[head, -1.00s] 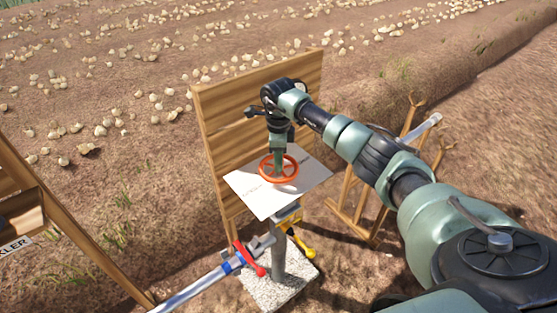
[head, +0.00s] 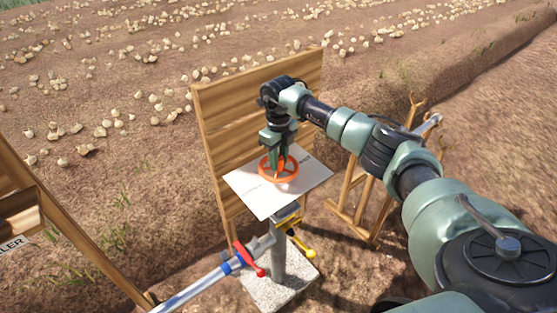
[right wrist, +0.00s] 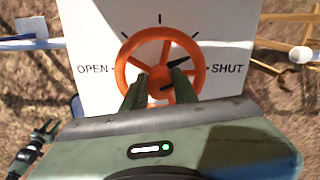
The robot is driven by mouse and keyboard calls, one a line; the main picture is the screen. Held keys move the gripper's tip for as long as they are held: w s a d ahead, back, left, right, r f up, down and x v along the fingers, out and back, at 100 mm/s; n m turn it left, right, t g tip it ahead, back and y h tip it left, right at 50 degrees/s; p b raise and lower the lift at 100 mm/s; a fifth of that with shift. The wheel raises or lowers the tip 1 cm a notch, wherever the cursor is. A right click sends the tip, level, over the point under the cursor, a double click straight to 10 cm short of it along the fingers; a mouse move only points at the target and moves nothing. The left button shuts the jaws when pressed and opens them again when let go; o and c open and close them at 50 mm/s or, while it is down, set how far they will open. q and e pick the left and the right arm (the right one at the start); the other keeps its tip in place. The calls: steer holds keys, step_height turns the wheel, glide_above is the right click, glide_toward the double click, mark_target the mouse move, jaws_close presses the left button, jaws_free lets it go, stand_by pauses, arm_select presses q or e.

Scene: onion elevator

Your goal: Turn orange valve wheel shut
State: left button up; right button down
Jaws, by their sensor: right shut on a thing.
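The orange valve wheel (head: 293,178) sits over a tilted white plate (head: 253,193) on a post. The right wrist view shows the wheel (right wrist: 125,50) with its spokes, between the word OPEN at left and SHUT at right. A black pointer-like mark (right wrist: 183,62) lies right of the hub, partly hidden. My right gripper (head: 279,172) reaches down into the wheel from above. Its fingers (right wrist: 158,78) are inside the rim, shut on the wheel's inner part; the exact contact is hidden. What seems to be my left gripper (right wrist: 46,132) is small at the lower left, its jaws unclear.
A wooden board (head: 230,110) stands close behind the plate. Below it are a grey post with a red handle (head: 249,259), a yellow handle (head: 301,243) and a blue-banded pipe (head: 195,290). A wooden stand (head: 350,205) is at right.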

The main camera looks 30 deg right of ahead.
steer(key=m, duration=0.4)
steer(key=shift+r+m, duration=0.1)
steer(key=shift+m, duration=0.3)
stand_by(0.4)
steer(key=c, duration=1.1)
jaws_free()
step_height(320, 180, up, 8)
steer(key=shift+f+b, duration=0.1)
steer(key=shift+b, duration=0.7)
